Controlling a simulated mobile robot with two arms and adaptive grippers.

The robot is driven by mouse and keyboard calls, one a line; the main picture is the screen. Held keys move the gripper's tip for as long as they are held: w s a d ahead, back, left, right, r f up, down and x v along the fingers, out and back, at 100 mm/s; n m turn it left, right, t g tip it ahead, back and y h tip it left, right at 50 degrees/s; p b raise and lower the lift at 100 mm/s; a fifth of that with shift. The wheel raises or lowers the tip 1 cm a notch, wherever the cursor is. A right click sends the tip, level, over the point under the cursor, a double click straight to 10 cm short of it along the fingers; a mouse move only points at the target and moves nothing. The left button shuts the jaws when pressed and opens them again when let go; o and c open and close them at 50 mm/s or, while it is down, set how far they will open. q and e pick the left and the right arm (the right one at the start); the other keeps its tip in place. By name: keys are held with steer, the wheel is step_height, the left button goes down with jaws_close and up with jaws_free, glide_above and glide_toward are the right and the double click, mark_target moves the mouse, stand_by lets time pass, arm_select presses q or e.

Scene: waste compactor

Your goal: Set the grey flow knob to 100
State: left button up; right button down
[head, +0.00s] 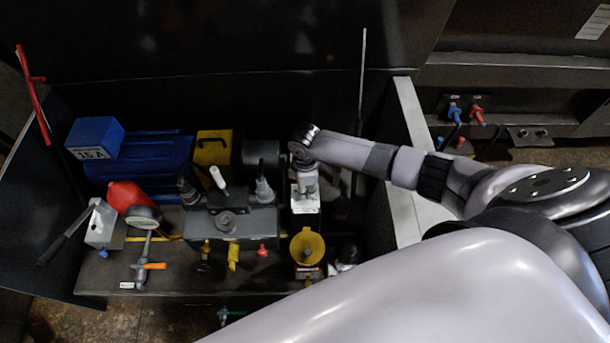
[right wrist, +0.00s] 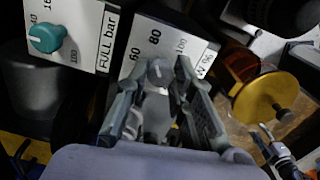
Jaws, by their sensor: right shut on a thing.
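The grey flow knob (right wrist: 160,72) sits on a white dial plate (right wrist: 188,42) in the right wrist view. The plate carries the marks 60, 80 and 100 and a label ending in "W %". My right gripper (right wrist: 158,80) has a finger on each side of the knob and is shut on it. I cannot read for certain where the knob points. In the head view my right gripper (head: 306,178) reaches down over the white-topped unit (head: 306,206), and the knob is hidden there. My left gripper is not in view.
A teal knob (right wrist: 46,38) on a "FULL bar" plate is left of the grey one. A pale wall edge (head: 408,160) is near my right forearm.

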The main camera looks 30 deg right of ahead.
steer(key=m+p, duration=0.2)
steer(key=m, duration=0.1)
steer(key=shift+r+m+p, duration=0.15)
steer(key=shift+m+p, duration=0.15)
steer(key=shift+m, duration=0.1)
steer(key=m+p, duration=0.2)
steer(key=m, duration=0.1)
steer(key=shift+m, duration=0.3)
steer(key=m+p, duration=0.2)
steer(key=m, duration=0.1)
steer(key=shift+m+p, duration=0.5)
steer(key=shift+m, duration=0.9)
steer(key=c, duration=1.4)
jaws_free()
steer(key=shift+o, duration=0.2)
